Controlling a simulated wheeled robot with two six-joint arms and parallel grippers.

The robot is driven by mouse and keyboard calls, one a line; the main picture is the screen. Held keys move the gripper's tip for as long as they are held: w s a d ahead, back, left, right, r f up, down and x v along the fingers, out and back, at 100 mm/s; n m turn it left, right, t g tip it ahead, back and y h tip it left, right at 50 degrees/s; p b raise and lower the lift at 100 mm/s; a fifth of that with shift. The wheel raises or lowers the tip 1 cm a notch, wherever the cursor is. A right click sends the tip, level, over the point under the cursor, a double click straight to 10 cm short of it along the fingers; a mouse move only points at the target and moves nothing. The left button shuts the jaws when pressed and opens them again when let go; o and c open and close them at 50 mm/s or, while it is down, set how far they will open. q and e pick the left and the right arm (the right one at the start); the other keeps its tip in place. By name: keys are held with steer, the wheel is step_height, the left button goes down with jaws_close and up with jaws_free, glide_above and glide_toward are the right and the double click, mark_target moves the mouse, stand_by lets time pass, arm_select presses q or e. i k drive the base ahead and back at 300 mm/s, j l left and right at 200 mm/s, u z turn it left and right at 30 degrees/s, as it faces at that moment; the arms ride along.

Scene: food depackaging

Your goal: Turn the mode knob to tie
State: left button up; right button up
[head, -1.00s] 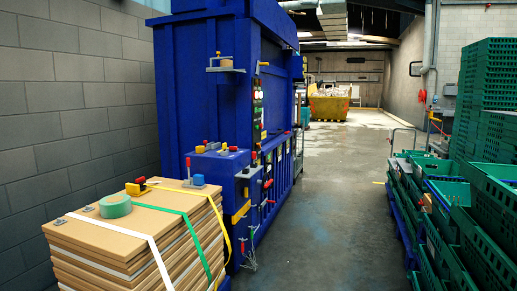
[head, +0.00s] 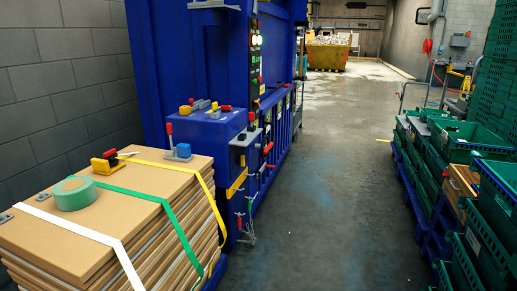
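The blue baler (head: 180,60) stands left of centre. A narrow dark control panel (head: 255,62) with small lit and coloured controls runs up its aisle-facing side. Which of these is the mode knob, and where it points, is too small to tell. A lower blue housing (head: 207,135) juts from the baler, with red, yellow and blue handles on top and a red-topped lever (head: 251,119) at its corner. Neither of my grippers is in view.
A stack of cardboard sheets (head: 130,182) with straps and a green tape roll (head: 75,193) stands in front of the baler. Green crates (head: 470,136) line the right side. The concrete floor (head: 325,200) between is clear. A yellow skip (head: 328,53) stands far back.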

mark_target(255, 102)
steer(key=i+l+z, duration=0.1)
steer(key=i+z, duration=0.2)
steer(key=i, duration=0.7)
steer(key=i+j+z, duration=0.1)
steer(key=i+z, duration=0.25)
steer(key=i, duration=0.65)
